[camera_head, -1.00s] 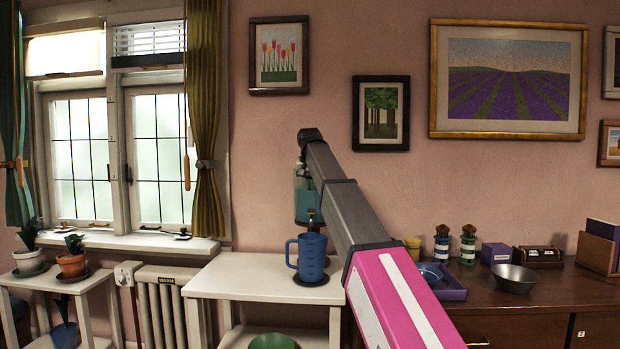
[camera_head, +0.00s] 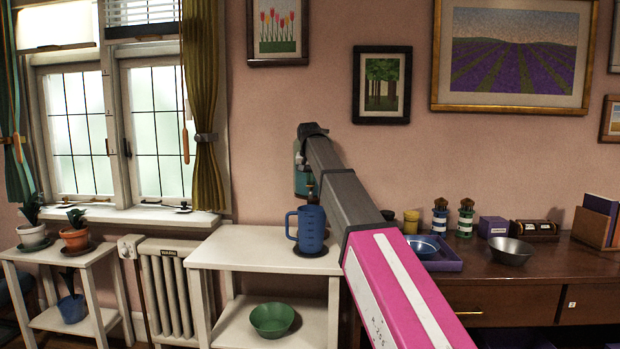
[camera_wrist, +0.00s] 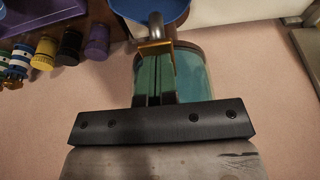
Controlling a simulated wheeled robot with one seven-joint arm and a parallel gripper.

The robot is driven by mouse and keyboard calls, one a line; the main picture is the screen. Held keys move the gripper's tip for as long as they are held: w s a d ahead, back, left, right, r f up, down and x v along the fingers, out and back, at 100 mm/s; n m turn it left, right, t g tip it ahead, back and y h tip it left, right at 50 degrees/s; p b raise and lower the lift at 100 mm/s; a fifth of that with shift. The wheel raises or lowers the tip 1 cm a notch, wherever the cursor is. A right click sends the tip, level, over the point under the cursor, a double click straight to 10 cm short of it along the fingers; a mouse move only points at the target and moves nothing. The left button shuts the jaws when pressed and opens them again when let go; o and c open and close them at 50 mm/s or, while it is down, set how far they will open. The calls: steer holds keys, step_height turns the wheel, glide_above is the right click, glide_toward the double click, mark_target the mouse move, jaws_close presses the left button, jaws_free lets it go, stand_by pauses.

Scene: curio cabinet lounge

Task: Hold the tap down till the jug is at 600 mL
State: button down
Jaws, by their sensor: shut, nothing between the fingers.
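The blue jug (camera_head: 310,231), with pale marks on its side, stands upright on a dark round mat on the white stand (camera_head: 240,250). The liquid level in it cannot be made out. Above it is a dispenser tank (camera_head: 299,183) with teal contents, partly hidden by my arm. In the wrist view the tank (camera_wrist: 195,75) lies behind my fingers, and part of the jug (camera_wrist: 182,10) shows at the top. My gripper (camera_wrist: 153,55) is shut and empty, its fingertips at a yellow-orange tap part (camera_wrist: 155,46). Whether they press it cannot be told.
A green bowl (camera_head: 272,319) sits on the stand's lower shelf. The wooden sideboard (camera_head: 540,275) at right holds a purple tray (camera_head: 446,264), striped jars (camera_head: 440,217) and a metal bowl (camera_head: 510,251). A radiator (camera_head: 166,290) is left of the stand.

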steer(key=shift+s+f+t, duration=0.4)
steer(key=shift+s+t, duration=0.05)
steer(key=shift+t, duration=0.05)
steer(key=shift+f+t, duration=0.6)
steer(key=shift+t, duration=0.1)
stand_by(0.4)
